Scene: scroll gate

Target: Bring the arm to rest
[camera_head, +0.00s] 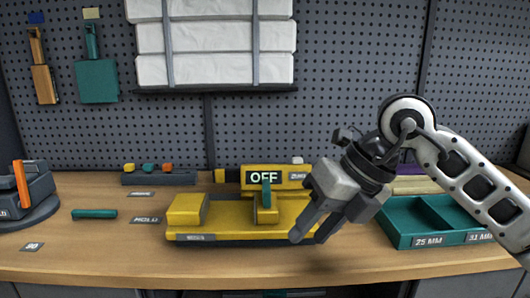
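My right arm comes in from the right edge, and its white links are bent over the bench. My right gripper (308,236) points down and left, in front of the right part of a yellow fixture (235,222). Its two fingers look apart, and I see nothing between them. The gripper hides part of the fixture's right end. I cannot tell whether it touches the fixture or the bench. My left gripper is not in view.
The wooden bench (110,255) carries a yellow "OFF" sign (263,177), a teal two-compartment tray (425,215) right of the gripper, a teal bar (94,214) and a dark round stand (25,192) at left. Front left bench is mostly clear.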

